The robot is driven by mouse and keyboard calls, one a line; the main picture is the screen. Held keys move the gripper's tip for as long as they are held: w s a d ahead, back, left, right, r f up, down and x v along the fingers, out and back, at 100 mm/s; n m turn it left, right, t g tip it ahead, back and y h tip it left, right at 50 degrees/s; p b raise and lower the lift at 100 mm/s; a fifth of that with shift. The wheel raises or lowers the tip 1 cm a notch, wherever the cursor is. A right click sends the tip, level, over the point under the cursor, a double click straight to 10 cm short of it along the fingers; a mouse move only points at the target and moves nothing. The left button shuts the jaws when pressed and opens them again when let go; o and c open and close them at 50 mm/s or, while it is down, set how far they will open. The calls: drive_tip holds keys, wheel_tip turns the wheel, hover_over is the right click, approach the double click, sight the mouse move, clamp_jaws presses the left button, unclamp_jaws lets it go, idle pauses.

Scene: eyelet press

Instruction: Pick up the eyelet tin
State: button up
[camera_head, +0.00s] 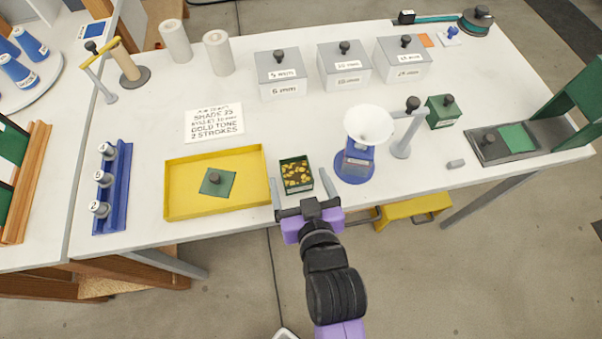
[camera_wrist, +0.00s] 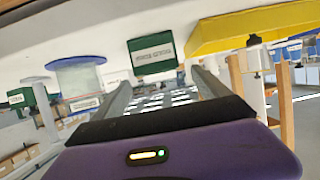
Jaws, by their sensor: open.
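The eyelet tin (camera_head: 296,186) is a small open green box filled with gold eyelets, on the white table near its front edge, just right of the yellow tray. Its labelled green side shows in the wrist view (camera_wrist: 152,53), where the picture is upside down. My gripper (camera_head: 299,181) is open and empty at the table's front edge, facing the tin. In the head view its fingers lie to the left and right of the tin's near part. In the wrist view the tin appears beyond and between the fingertips (camera_wrist: 160,78), apart from them.
The yellow tray (camera_head: 178,208) holds a green lid (camera_head: 217,183) with a dark knob, close left of the tin. A blue-based dispenser (camera_head: 356,171) with a white funnel stands close right. Grey boxes (camera_head: 345,68) stand behind. A closed green box (camera_head: 441,112) is farther right.

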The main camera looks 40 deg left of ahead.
sight(293, 160)
drive_tip(key=shift+f+p+x, duration=0.2)
drive_tip(key=shift+p+x, duration=0.5)
drive_tip(key=shift+x, duration=3.2)
drive_tip(key=shift+d, duration=0.1)
drive_tip(key=shift+c, duration=0.3)
drive_tip(key=c, duration=1.6)
drive_tip(key=shift+r, duration=0.15)
wheel_tip(293, 160, up, 20)
drive_tip(key=shift+f+b, duration=0.1)
drive_tip(key=shift+b, duration=0.25)
